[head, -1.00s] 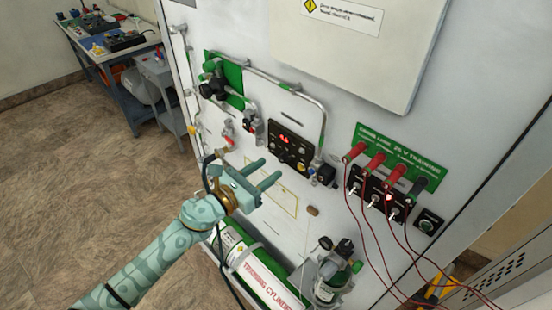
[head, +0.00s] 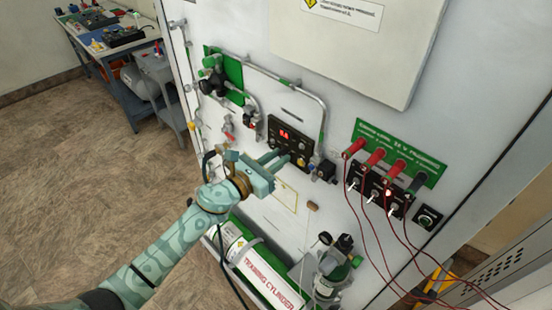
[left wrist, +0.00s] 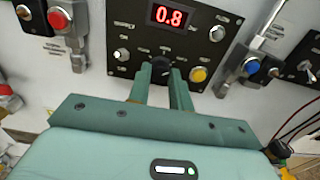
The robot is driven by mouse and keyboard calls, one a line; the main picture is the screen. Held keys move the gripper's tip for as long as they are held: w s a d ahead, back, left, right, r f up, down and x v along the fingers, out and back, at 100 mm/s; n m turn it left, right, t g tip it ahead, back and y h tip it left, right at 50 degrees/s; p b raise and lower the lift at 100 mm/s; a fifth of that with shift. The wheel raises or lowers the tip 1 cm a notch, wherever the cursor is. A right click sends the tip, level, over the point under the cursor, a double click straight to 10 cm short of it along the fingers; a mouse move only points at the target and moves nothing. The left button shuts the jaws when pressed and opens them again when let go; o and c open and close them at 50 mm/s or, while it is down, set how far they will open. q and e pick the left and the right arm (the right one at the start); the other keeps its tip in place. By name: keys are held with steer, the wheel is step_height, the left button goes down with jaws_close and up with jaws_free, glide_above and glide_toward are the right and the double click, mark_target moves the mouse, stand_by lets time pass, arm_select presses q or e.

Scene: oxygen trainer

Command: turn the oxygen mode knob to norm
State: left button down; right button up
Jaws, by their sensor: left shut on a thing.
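The black control panel (head: 290,135) is on the white wall unit and also shows in the left wrist view (left wrist: 118,22). Its red display (left wrist: 168,15) reads 0.8. A black knob (left wrist: 160,62) sits below the display, at the lower middle of the panel; I take it as the oxygen mode knob. My left gripper (head: 279,157) reaches the panel's lower part. In the left wrist view its two fingers (left wrist: 160,73) are shut on the black knob, one on each side. The knob's pointer and mode labels are not readable. My right gripper is not in view.
A yellow button (left wrist: 198,74) is close right of the fingers. A white button (left wrist: 121,55) is to the left. A blue button (left wrist: 252,66) and a red button (left wrist: 58,18) flank the panel. Red cables (head: 360,245) hang at the right. A green-white cylinder (head: 255,265) lies below.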

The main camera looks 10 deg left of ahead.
arm_select(q)
steer(key=n+p, duration=0.3)
steer(key=n, duration=1)
steer(key=n+p, duration=0.1)
steer(key=n, duration=0.4)
steer(key=shift+r+p, duration=0.1)
steer(key=shift+p, duration=0.25)
steer(key=shift+n+p, duration=0.55)
steer(key=shift+n, duration=1.25)
steer(key=c, duration=1.3)
jaws_free()
